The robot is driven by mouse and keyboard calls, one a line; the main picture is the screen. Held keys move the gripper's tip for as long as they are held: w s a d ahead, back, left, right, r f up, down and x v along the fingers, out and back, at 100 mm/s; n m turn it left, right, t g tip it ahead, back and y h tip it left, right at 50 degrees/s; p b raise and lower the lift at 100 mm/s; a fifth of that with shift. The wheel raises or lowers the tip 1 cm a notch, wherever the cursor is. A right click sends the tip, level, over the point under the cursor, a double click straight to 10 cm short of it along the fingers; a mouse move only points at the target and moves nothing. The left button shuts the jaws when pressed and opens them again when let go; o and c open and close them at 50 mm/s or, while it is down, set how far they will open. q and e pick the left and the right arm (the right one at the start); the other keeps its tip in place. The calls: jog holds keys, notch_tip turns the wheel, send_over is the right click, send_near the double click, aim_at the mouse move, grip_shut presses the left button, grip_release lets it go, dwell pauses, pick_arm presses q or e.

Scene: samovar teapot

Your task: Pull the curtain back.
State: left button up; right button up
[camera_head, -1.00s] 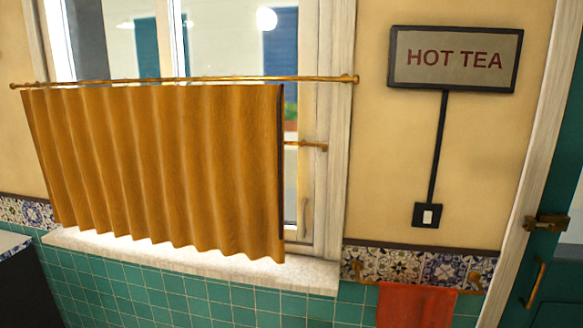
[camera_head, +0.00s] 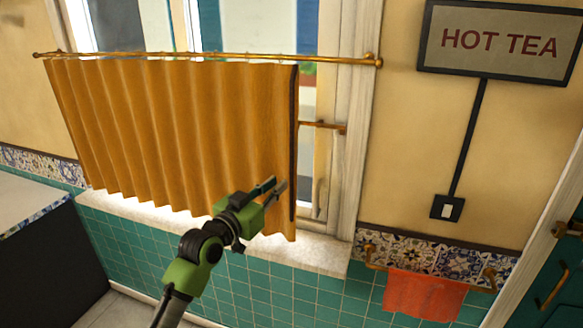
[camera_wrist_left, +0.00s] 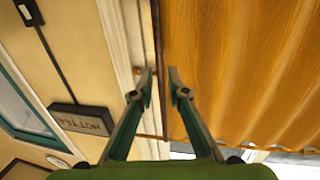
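The orange-brown curtain (camera_head: 170,130) hangs in folds from a brass rod (camera_head: 210,57) across the lower window. It covers most of the pane, and its dark right edge (camera_head: 294,130) stops short of the window frame. My left gripper (camera_head: 276,186) is in front of the curtain's lower right part, near that edge. In the left wrist view the two fingers (camera_wrist_left: 160,85) are apart with nothing between them, and the curtain (camera_wrist_left: 240,60) lies to their right, its dark edge running just behind the gap. My right gripper is not in view.
A white sill (camera_head: 325,255) runs below the curtain. A brass window handle (camera_head: 323,126) is right of the curtain. A red towel (camera_head: 424,294) hangs on a rail at lower right. A dark-sided counter (camera_head: 45,255) stands at left.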

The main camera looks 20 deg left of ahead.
aim_at(291, 173)
pick_arm(q)
jog(key=shift+p+x, duration=1.15)
jog(key=shift+x, duration=3.15)
jog(key=shift+d+f, duration=0.1)
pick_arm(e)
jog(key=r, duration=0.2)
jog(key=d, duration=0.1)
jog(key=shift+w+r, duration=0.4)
pick_arm(q)
jog(key=shift+s, duration=0.1)
grip_shut()
